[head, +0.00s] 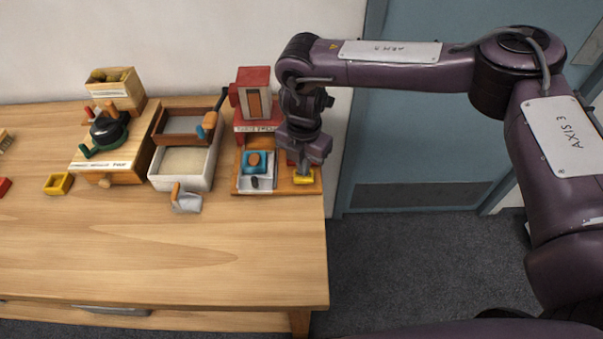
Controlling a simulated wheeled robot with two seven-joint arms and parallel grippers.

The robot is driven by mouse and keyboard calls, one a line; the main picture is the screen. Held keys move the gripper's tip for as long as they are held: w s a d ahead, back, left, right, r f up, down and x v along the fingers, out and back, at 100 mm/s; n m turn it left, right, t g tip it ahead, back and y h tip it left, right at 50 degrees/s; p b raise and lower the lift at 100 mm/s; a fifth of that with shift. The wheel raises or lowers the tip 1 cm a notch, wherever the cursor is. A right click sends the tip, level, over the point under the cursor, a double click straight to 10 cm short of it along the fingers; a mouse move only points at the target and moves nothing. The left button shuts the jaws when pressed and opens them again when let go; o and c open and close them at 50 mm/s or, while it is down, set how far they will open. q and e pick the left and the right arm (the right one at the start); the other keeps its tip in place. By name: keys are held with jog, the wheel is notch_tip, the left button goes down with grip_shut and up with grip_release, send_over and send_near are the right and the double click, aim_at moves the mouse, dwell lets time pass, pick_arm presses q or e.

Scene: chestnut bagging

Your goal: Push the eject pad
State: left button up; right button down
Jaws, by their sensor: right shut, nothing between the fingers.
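A red wooden machine (254,95) stands at the back right of the table on a wooden base board (277,189). A small yellow pad (304,180), which I take to be the eject pad, sits at the right front of this board. My right gripper (303,170) is shut and empty, pointing down right at the yellow pad and covering part of it. I cannot tell whether the fingertips touch it. A blue block with an orange knob (254,160) sits on the board to the left, above a pale plate (256,183). My left gripper is not in view.
A white bin (207,178) with pale contents, a wooden tray (180,112) and a scoop (185,201) are left of the board.

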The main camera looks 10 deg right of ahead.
jog(key=shift+f+b, duration=0.4)
jog(key=shift+f, duration=0.35)
jog(key=shift+r, duration=0.1)
notch_tip(320, 180, up, 8)
jog(key=p, duration=0.6)
